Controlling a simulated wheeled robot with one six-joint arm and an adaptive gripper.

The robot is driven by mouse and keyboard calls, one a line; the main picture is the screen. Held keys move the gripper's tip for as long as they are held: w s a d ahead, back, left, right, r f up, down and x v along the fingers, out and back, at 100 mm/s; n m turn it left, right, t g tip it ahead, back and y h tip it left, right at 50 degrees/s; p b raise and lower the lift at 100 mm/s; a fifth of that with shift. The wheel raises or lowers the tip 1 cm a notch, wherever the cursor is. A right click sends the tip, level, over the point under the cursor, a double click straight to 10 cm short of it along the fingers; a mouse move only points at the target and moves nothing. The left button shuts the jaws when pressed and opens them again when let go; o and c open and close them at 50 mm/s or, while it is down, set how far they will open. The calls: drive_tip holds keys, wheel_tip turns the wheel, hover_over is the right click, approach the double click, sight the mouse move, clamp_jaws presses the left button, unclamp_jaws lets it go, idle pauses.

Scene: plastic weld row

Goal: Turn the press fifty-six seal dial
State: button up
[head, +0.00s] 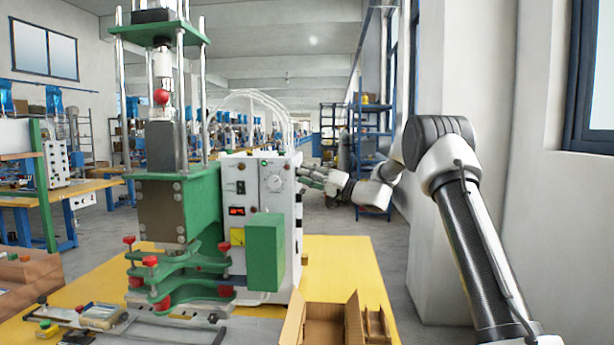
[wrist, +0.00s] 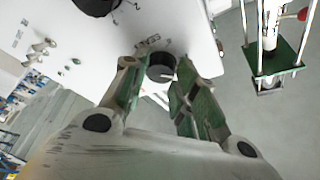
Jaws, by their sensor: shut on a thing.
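My gripper (head: 306,177) is at the right side of this box in the head view. In the wrist view a black dial (wrist: 161,67) with a pale pointer mark sits on a white panel (wrist: 60,30), between the green fingertips of my gripper (wrist: 158,76). My gripper is shut on this dial. The dial is hidden in the head view.
A larger black dial (wrist: 97,4) is on the same panel, at the wrist view's top edge. A yellow table (head: 335,262) carries the press and an open cardboard box (head: 322,322). A blue rack (head: 369,130) stands behind my arm. A wall is at the right.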

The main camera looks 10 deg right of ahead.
drive_tip(key=shift+m, duration=0.4)
drive_tip(key=m+h, duration=0.1)
drive_tip(key=m, duration=0.2)
drive_tip(key=m+h, duration=0.1)
drive_tip(key=m, duration=0.2)
drive_tip(key=m+g+h, duration=0.1)
drive_tip(key=m+h, duration=0.1)
drive_tip(key=m, duration=0.2)
drive_tip(key=shift+r, duration=0.25)
drive_tip(key=o, duration=1)
drive_tip(key=shift+s, duration=0.1)
